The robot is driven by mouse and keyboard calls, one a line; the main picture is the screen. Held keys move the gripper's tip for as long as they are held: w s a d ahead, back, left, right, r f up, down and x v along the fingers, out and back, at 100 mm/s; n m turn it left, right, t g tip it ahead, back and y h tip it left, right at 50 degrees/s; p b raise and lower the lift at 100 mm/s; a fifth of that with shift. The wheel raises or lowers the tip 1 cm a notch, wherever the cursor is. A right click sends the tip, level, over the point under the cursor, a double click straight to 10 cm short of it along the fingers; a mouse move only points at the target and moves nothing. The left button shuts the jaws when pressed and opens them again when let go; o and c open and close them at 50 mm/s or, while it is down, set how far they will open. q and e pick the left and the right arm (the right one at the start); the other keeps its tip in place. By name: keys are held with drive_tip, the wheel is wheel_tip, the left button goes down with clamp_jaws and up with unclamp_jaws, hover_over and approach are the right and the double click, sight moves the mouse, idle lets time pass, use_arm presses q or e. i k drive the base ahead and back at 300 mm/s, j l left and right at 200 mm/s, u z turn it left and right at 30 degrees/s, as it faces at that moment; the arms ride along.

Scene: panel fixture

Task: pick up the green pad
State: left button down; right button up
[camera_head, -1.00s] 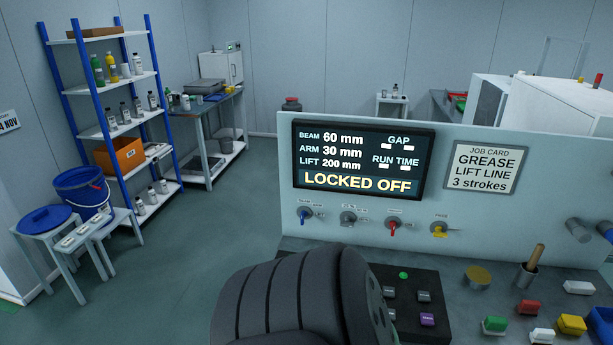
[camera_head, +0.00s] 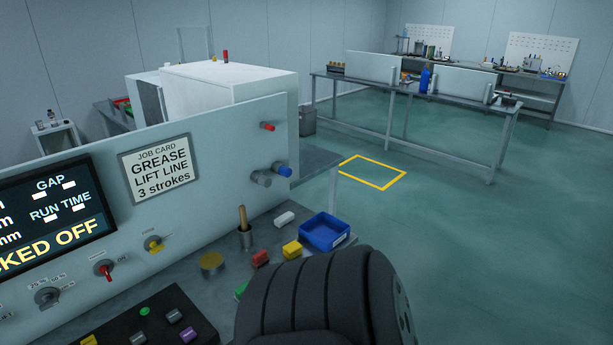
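The green pad (camera_head: 240,291) lies on the grey bench at the lower middle of the head view. Neither my left nor my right gripper is in view.
A blue tray (camera_head: 325,231) stands at the bench's right end. A metal cup (camera_head: 246,239) with a wooden handle and a brass disc (camera_head: 212,262) are left of the pads. A black button box (camera_head: 140,330) is at the lower left. The upright panel (camera_head: 220,160) bounds the bench behind.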

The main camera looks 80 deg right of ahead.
sight(239, 291)
drive_tip(key=z, duration=1.95)
drive_tip(key=k+l+z, duration=0.15)
drive_tip(key=l, duration=0.25)
drive_tip(key=i, duration=0.05)
